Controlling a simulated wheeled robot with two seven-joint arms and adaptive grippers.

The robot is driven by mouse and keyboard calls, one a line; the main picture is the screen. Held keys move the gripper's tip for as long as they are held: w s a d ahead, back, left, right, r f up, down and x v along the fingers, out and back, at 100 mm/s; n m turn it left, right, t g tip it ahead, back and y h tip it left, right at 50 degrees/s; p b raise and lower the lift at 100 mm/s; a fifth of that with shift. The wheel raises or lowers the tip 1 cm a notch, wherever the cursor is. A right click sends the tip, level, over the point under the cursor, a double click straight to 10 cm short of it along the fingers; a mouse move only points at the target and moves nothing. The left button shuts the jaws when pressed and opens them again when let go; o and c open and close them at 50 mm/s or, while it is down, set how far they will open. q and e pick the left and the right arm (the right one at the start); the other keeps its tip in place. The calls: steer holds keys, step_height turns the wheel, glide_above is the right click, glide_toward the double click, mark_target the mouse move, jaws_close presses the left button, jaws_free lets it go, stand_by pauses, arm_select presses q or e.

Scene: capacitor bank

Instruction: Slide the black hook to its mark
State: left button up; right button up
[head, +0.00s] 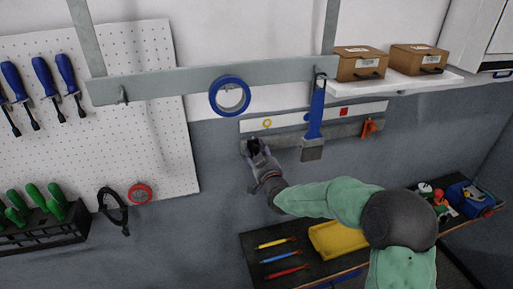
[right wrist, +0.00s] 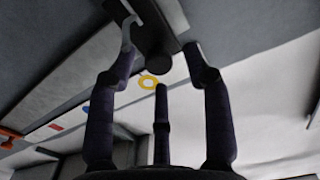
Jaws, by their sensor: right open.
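The black hook (head: 253,146) sits at the left end of the lower grey rail (head: 345,129), mostly hidden by my right gripper (head: 257,153). In the right wrist view the black hook (right wrist: 155,35) shows as a dark block with a round knob just beyond the fingertips. My right gripper (right wrist: 160,65) is open, its fingers spread around the knob; I cannot tell whether any touch it. The white strip above the rail carries a yellow ring mark (head: 267,124), which also shows in the wrist view (right wrist: 149,82), and a red square mark (head: 344,112). My left gripper is out of view.
A blue-handled brush (head: 315,125) hangs in front of the strip and rail. Blue tape (head: 230,96) hangs from the upper rail (head: 180,81). A yellow tray (head: 336,240) stands on the bench below.

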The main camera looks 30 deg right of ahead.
steer(key=shift+x, duration=0.75)
jaws_close()
